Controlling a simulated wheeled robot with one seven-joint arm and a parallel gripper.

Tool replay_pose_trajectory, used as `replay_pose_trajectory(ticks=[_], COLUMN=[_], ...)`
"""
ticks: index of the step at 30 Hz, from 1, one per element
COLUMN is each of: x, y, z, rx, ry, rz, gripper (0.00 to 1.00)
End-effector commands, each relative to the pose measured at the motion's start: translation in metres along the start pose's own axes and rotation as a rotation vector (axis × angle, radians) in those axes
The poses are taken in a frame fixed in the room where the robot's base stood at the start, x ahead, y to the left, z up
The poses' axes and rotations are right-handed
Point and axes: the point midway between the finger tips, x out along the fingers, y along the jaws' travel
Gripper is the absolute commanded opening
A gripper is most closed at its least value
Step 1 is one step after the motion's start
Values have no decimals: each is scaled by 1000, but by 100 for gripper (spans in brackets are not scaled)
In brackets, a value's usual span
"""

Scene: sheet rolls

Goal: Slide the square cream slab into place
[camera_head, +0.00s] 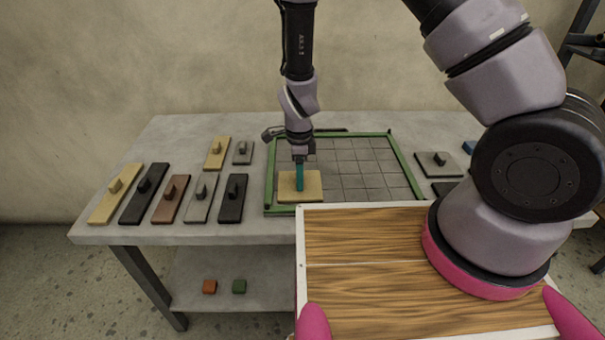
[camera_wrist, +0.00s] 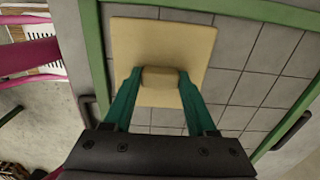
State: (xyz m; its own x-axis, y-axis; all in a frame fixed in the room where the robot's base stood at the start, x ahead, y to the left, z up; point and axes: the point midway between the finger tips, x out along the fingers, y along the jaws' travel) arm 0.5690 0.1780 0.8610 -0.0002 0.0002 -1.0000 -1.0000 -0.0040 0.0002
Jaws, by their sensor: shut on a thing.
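The square cream slab (camera_head: 314,188) lies at the near left corner of the green-framed tiled tray (camera_head: 408,165). It also shows in the wrist view (camera_wrist: 160,40), flat on the grey tiles, with narrow gaps to the two green rails (camera_wrist: 240,10) beside it. My gripper (camera_head: 299,184) stands above the slab, pointing down. Its teal fingers are shut on the slab's block-shaped knob (camera_wrist: 160,77), one on each side.
Several knobbed strips, such as a black one (camera_head: 232,200), lie left of the tray. A grey knobbed slab (camera_head: 438,168) lies right of it. A dark handle (camera_head: 271,134) sits at the tray's back left. The tray's middle and right are bare.

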Motion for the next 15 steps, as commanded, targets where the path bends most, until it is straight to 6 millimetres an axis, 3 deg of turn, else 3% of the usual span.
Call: replay_pose_trajectory(ticks=[15], x=[0], y=[13], z=[14], rx=[0], ry=[0], rz=[0], gripper=[0])
